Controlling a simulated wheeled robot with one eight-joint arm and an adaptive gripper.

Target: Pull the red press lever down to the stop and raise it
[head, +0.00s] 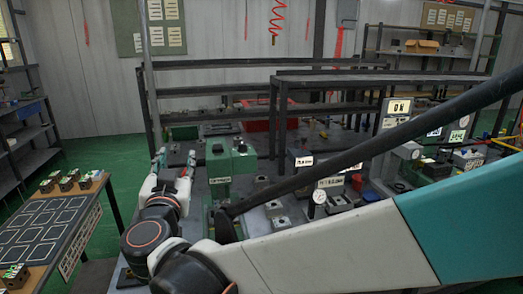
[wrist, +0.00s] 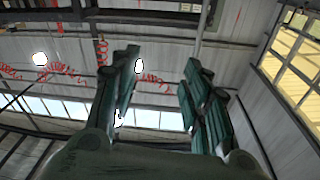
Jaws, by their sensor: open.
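In the wrist view my gripper (wrist: 160,65) is open, its two green-padded fingers wide apart with nothing between them. It points up toward the wall and roof. In the head view the end of my arm rises upright at the left of the bench, left of a green machine block (head: 231,162). I cannot make out a red press lever in either view. Much of the bench's front and right is hidden behind my white and teal arm.
A table with outlined squares and small blocks (head: 50,222) stands at left. A red tray (head: 268,112) lies behind the green block. Dark rails (head: 330,83) cross behind the bench. A round gauge (head: 319,197) and signed fixtures crowd the right. Green floor (head: 115,160) is free at left.

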